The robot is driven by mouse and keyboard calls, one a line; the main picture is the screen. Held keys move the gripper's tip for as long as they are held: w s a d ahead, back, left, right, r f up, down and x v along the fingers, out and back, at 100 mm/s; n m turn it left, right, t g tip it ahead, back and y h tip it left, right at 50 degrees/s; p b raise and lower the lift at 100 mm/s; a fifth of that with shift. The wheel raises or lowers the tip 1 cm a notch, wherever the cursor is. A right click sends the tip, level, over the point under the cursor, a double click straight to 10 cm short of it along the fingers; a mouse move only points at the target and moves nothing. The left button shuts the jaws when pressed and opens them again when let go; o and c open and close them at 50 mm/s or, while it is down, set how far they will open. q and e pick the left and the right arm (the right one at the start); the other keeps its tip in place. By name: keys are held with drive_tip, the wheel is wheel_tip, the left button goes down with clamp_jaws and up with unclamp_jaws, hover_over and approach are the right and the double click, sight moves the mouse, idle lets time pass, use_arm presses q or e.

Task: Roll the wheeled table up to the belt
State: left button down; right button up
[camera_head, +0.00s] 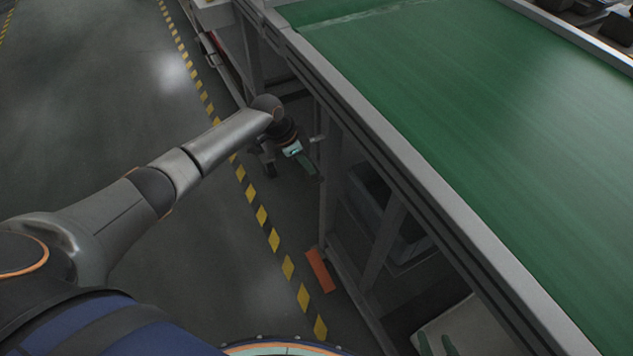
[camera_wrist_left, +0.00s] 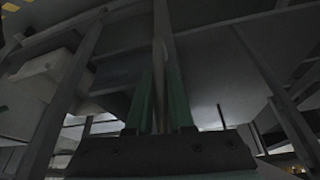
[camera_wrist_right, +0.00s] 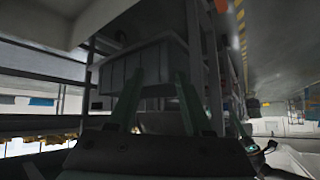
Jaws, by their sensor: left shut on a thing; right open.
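The belt (camera_head: 500,120) is a wide green surface with a grey side rail, filling the right of the head view. My left gripper (camera_head: 309,168) is low beside the belt's frame. In the left wrist view, its green fingers (camera_wrist_left: 160,85) are shut on an upright grey bar (camera_wrist_left: 163,35). I cannot tell whether this bar belongs to the wheeled table. A dark caster (camera_head: 269,167) shows beside the gripper; most of what it carries is hidden. My right gripper (camera_head: 434,340) is at the bottom edge of the head view. Its fingers (camera_wrist_right: 153,78) are open and empty in the right wrist view.
A grey crate (camera_head: 405,235) is under the belt frame; a grey bin (camera_wrist_right: 145,65) shows beyond my right fingers. An orange piece (camera_head: 319,270) is at the frame's foot. A yellow-black floor stripe (camera_head: 262,215) runs alongside. The grey floor (camera_head: 90,100) at left is clear.

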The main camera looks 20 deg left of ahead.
use_arm(q)
drive_tip(key=shift+w+a+b, duration=0.6)
drive_tip(key=shift+w+a, duration=0.05)
drive_tip(key=shift+a, duration=0.15)
use_arm(e)
drive_tip(key=shift+w+a+f, duration=0.2)
drive_tip(key=shift+w+a, duration=0.35)
drive_tip(key=shift+a, duration=0.2)
use_arm(q)
drive_tip(key=c, duration=0.8)
unclamp_jaws()
use_arm(e)
drive_tip(key=shift+w+d, duration=0.1)
drive_tip(key=shift+d, duration=0.05)
use_arm(q)
drive_tip(key=shift+r, duration=0.1)
drive_tip(key=p+v, duration=0.2)
drive_tip(key=v, duration=1)
drive_tip(key=shift+r, duration=0.15)
use_arm(e)
drive_tip(key=shift+s+d+r, duration=0.4)
drive_tip(key=shift+d+r, duration=0.1)
drive_tip(key=shift+d, duration=0.1)
